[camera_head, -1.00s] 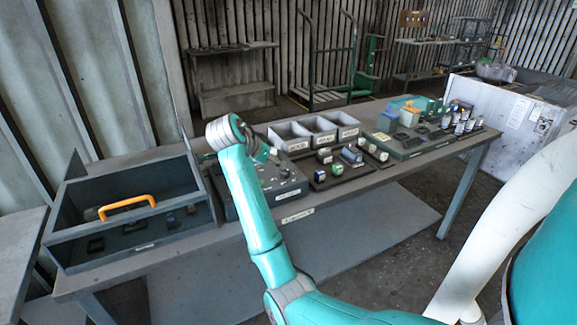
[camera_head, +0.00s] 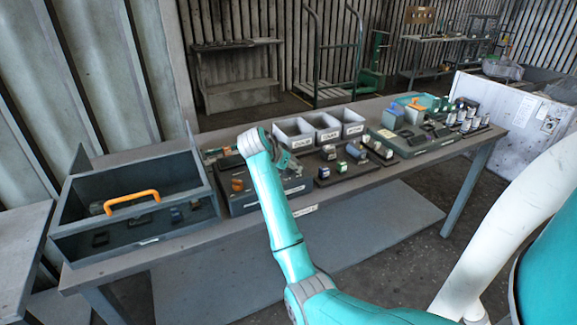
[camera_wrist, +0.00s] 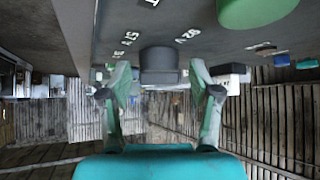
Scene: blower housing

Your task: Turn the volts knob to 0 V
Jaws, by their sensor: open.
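In the wrist view a dark grey knob (camera_wrist: 160,60) stands out from a grey panel face (camera_wrist: 190,45). The labels "57 V" and "92 V" lie on either side of it, upside down; part of another label shows at the top edge. My gripper (camera_wrist: 159,78) is open, one finger on each side of the knob, with visible gaps. Which value the knob points at cannot be told. In the head view my gripper (camera_head: 286,163) is over the grey control box (camera_head: 262,200), and my wrist and arm hide part of its top.
A large green round part (camera_wrist: 255,8) is on the panel close by, with a black-and-white part (camera_wrist: 230,76) near the right finger. In the head view an open toolbox with an orange handle (camera_head: 131,202) stands left; grey bins (camera_head: 295,133) stand behind.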

